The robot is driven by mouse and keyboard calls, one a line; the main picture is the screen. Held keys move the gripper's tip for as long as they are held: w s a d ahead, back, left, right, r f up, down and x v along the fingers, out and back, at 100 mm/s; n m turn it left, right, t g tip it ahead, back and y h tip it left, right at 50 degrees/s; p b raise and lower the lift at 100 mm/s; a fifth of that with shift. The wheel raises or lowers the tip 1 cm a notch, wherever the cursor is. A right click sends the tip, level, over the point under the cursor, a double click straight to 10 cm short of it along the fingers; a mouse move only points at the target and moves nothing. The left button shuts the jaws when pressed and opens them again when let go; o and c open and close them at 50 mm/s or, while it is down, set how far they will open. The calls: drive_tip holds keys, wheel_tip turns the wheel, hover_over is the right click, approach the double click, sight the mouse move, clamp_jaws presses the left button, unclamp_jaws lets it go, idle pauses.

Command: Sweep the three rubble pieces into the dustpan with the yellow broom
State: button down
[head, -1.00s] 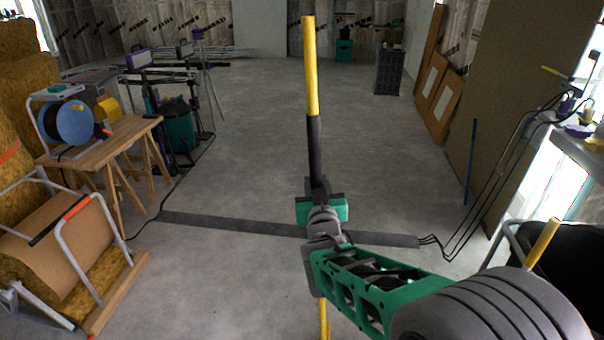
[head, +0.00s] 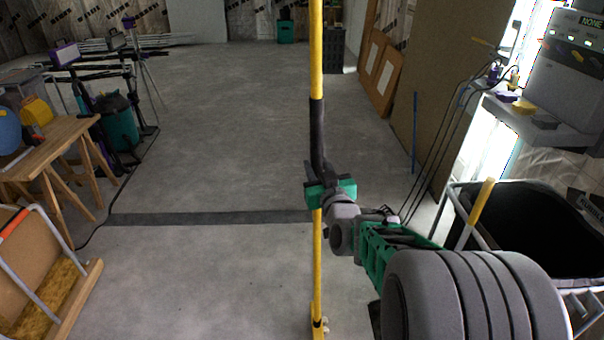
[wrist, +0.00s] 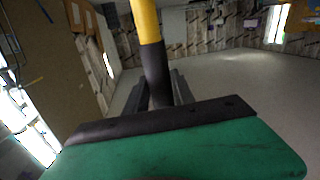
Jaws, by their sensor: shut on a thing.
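The yellow broom (head: 317,60) stands nearly upright in the middle of the head view, with a black grip section on its pole. My gripper (head: 326,188) is shut on the pole at the lower end of that black section. The lower pole runs down to the bottom edge of the picture, where the broom's foot is mostly cut off. In the wrist view the broom pole (wrist: 148,35) rises between the fingers of my gripper (wrist: 160,95). I see no rubble pieces and no dustpan in these views.
A dark strip (head: 210,218) crosses the floor ahead. A black cart (head: 540,220) with a yellow-ended handle is close at right, below a shelf (head: 525,120). The middle floor is open.

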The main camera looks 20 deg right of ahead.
drive_tip(key=shift+s+d+r+b, duration=0.3)
drive_tip(key=shift+s+d+b, duration=1.3)
drive_tip(key=shift+d, duration=5.45)
drive_tip(key=shift+s+d+r+b, duration=0.45)
drive_tip(key=shift+s+d, duration=2.1)
drive_tip(key=shift+d, duration=4.45)
drive_tip(key=w+a+r, duration=0.2)
drive_tip(key=a+r, duration=0.1)
drive_tip(key=a, duration=0.3)
drive_tip(key=w+a+r+p, duration=0.1)
drive_tip(key=w+a+r, duration=0.1)
drive_tip(key=a, duration=0.5)
drive_tip(key=shift+r, duration=0.7)
